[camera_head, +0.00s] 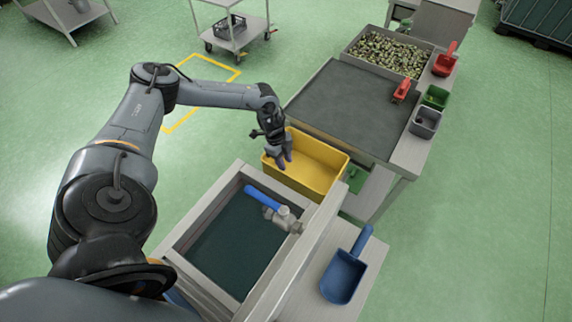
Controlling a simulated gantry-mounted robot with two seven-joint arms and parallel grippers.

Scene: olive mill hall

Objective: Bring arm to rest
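My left arm comes in from the left and reaches toward the middle of the view. Its gripper (283,160) points down over the left edge of a yellow bin (322,152). Its fingers look slightly apart, and I see nothing held between them. The part of the bin wall behind the fingers is hidden. My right gripper does not show.
A dark-topped table (345,105) carries a crate of olives (391,52), a red scoop (446,62) and small bins. Green floor is free at right.

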